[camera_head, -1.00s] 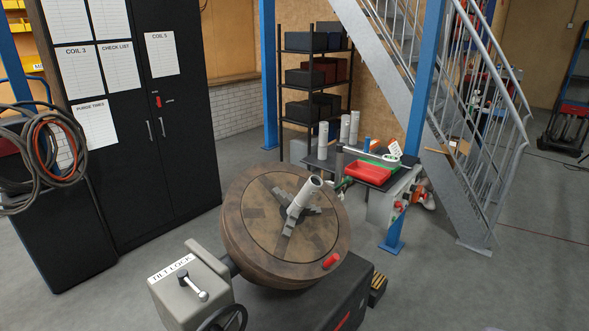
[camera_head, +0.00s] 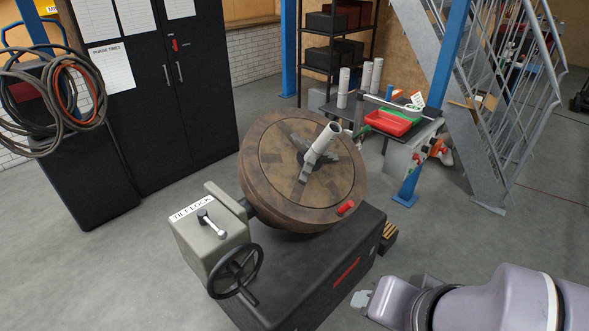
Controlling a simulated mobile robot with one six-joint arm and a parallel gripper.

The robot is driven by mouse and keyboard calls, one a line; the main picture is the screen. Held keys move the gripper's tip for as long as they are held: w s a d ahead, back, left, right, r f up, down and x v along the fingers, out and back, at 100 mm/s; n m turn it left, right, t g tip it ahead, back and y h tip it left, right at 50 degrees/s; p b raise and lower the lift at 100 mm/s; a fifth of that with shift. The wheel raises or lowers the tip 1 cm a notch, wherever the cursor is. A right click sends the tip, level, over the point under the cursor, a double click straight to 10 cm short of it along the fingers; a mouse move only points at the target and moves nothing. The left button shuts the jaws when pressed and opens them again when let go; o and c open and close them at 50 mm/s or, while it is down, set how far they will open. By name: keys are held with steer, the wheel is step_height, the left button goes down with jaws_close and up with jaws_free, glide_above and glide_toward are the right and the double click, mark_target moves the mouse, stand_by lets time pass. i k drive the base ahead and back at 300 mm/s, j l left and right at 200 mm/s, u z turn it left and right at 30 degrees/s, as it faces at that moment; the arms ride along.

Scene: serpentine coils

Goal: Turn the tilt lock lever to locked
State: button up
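No locked or unlocked mark is readable. The box stands at the left of a round brown turntable (camera_head: 268,195), which is tilted. My arm (camera_head: 500,302) enters at the bottom right, well to the right of the lever and apart from it.
A black handwheel (camera_head: 236,272) sticks out from the box's front, close below the lever. A black base (camera_head: 345,262) lies between my arm and the box. Open floor (camera_head: 110,270) is at the left.

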mark_target(204, 220)
steer(key=i+j, duration=0.1)
steer(key=j, duration=0.3)
steer(key=i+j, duration=0.15)
steer(key=j, duration=0.2)
steer(key=i+j, duration=0.1)
steer(key=j, duration=0.3)
steer(key=i+j+z, duration=0.1)
steer(key=j, duration=0.3)
